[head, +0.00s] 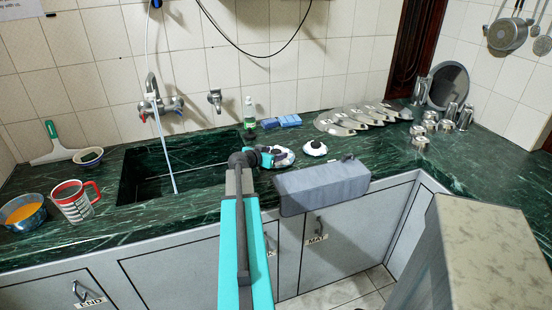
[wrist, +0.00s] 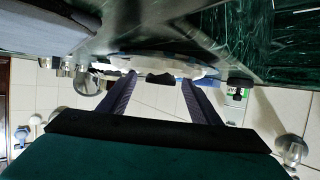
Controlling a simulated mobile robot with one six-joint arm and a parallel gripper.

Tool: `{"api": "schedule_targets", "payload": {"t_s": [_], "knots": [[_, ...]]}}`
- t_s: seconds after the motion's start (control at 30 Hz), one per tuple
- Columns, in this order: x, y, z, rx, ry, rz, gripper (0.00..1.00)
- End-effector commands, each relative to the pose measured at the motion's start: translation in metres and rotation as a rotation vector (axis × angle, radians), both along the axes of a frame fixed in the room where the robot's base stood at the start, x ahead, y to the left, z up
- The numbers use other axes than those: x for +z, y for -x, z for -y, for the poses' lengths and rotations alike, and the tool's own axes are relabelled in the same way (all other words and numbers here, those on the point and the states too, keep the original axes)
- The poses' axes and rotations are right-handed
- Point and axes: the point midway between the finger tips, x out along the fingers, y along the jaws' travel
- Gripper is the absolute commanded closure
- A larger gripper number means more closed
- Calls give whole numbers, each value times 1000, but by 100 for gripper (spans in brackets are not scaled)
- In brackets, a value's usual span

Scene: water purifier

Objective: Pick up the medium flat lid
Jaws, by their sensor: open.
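A white, shallow lid with a dark knob (head: 284,158) lies on the green counter right of the sink, partly hidden by my gripper (head: 270,155). A smaller white lid with a dark knob (head: 315,148) lies just right of it. Several shiny metal lids (head: 345,122) lie in an overlapping row farther right; which lid is the medium flat one I cannot tell for sure. The wrist view is upside down. There my gripper (wrist: 160,92) is open and empty, its fingers spread toward a white rim (wrist: 190,70) and a dark knob (wrist: 160,78).
A soap bottle (head: 249,112) and blue sponges (head: 284,121) stand behind the lids. The sink (head: 180,165) is left, with a mug (head: 75,200) beyond. A grey towel (head: 322,187) hangs over the front edge. Metal cups (head: 445,118) stand at the right.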

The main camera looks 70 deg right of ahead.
Motion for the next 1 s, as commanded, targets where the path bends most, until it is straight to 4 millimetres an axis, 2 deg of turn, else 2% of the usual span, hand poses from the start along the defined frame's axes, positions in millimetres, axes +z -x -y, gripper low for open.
{"api": "schedule_targets", "payload": {"t_s": [0.07, 0.3, 0.33, 0.73, 1.0], "knots": [[0, 0, 0, 0, 0, 0, 44], [0, 0, 0, 0, 0, 0, 85], [0, 0, 0, 0, 0, 0, 87], [4, -1, 0, 1, 1, 0, 88], [20, -1, 0, 1, 1, 1, 88]]}}
